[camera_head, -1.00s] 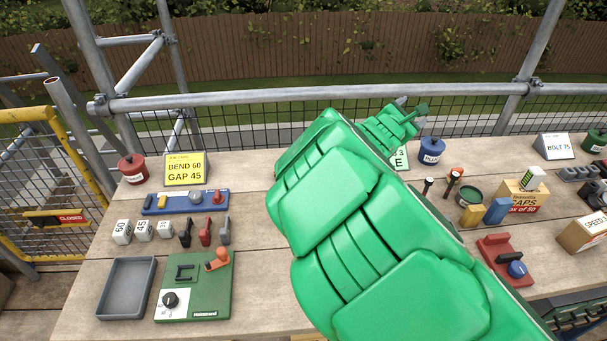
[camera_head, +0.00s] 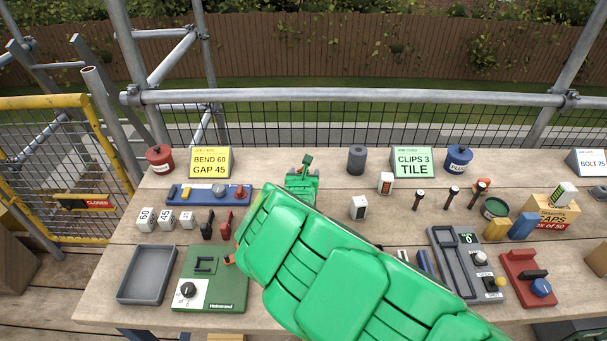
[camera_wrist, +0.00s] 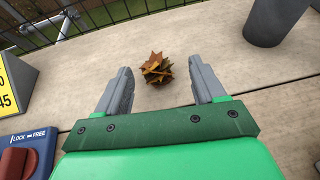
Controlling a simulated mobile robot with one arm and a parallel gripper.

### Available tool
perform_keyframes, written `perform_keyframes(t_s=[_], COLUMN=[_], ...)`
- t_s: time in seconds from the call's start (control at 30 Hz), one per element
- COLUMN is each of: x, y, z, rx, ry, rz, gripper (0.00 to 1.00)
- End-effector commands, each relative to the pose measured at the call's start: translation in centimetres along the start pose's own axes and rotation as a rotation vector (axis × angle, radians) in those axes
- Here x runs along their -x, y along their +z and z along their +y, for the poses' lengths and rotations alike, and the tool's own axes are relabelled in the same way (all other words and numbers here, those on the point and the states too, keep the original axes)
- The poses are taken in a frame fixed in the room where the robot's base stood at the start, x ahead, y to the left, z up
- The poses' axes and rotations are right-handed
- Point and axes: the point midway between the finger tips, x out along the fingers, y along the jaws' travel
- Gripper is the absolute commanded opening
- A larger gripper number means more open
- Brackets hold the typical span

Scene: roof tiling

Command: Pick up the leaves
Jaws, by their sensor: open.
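A small clump of brown and orange leaves (camera_wrist: 157,69) lies on the pale wooden bench top in the wrist view. My gripper (camera_wrist: 162,82) is open and empty, with one grey finger to the left of the leaves and one to the right. The leaves lie around the level of the fingertips; I cannot tell how high the fingers are above the bench. In the head view my gripper (camera_head: 305,165) is at the back of the bench, and my green arm hides the leaves there.
A dark grey cylinder (camera_head: 356,159) stands right of my gripper. A yellow sign (camera_head: 210,162) and a blue lock panel (camera_head: 209,194) are to its left. A green CLIPS sign (camera_head: 413,162) stands further right. Mesh and a rail (camera_head: 350,97) run behind the bench.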

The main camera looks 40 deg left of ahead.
Motion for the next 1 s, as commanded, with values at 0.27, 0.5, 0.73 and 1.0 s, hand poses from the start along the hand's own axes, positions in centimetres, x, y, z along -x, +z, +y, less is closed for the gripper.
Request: perform_keyframes(t_s=[0.27, 0.5, 0.73, 1.0], x=[-1.0, -1.7, -3.0, -4.6], y=[0.2, 0.2, 0.0, 0.1], z=[-0.1, 0.2, 0.5, 0.8], rx=[-0.001, -0.003, -0.006, -0.006], ry=[-0.003, -0.001, -0.001, -0.001], rz=[-0.004, -0.004, -0.001, -0.003], gripper=[0.69, 0.69, 0.69, 0.69])
